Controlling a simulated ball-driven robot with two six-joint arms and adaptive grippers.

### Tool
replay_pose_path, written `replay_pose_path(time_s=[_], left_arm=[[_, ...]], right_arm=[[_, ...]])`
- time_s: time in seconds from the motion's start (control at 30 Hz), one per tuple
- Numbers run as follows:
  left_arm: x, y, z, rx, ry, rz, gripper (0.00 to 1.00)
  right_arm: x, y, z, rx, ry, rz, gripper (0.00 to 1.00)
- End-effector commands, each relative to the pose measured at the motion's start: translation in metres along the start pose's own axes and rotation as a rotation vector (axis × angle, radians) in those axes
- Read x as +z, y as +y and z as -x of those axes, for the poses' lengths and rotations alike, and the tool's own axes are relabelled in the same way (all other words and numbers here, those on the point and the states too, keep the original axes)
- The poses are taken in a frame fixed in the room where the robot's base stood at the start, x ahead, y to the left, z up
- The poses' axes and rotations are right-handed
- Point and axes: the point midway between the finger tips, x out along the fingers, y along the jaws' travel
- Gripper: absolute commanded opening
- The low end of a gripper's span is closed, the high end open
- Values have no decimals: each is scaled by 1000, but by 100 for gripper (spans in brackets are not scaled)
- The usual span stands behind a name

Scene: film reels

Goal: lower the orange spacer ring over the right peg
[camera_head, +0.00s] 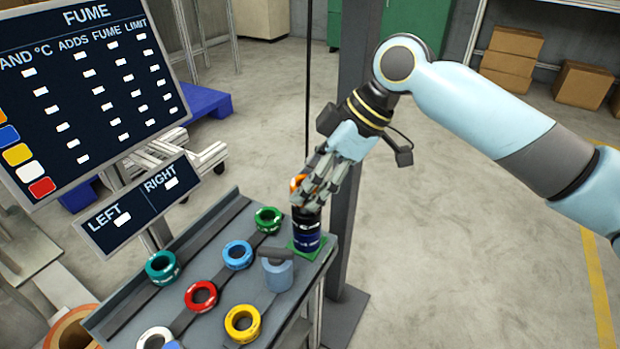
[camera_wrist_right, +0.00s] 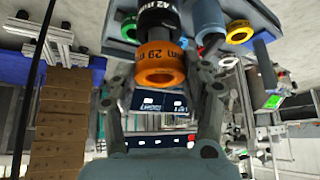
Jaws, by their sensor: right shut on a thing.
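The orange spacer ring (camera_head: 298,183) is between the fingers of my right gripper (camera_head: 314,180), which is shut on it. In the right wrist view the orange ring (camera_wrist_right: 160,66) faces the camera between the two fingers, with dark print on its side. Directly below it in the head view stands a dark black and blue stack (camera_head: 306,228) on a green base at the rack's right corner. I cannot tell whether the ring touches the stack or is around the peg. My left gripper is not in view.
The grey rack (camera_head: 215,222) holds rings: green (camera_head: 268,220), teal (camera_head: 162,266), blue (camera_head: 237,255), red (camera_head: 201,296), yellow (camera_head: 242,322) and white (camera_head: 155,338). A blue-grey cylinder (camera_head: 278,275) stands beside the stack. A grey post (camera_head: 345,215) rises close behind the gripper.

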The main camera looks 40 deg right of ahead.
Motion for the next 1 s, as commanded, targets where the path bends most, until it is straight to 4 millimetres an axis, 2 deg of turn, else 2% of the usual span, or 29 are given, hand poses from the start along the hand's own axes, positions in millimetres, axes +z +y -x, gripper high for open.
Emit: replay_pose_path(time_s=[0.63, 0.97, 1.0], left_arm=[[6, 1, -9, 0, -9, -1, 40], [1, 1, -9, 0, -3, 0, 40], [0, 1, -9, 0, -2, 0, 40]], right_arm=[[10, 0, -15, 0, 0, 0, 13], [10, 0, -16, 0, 0, 0, 13], [10, 0, -16, 0, 0, 0, 50]])
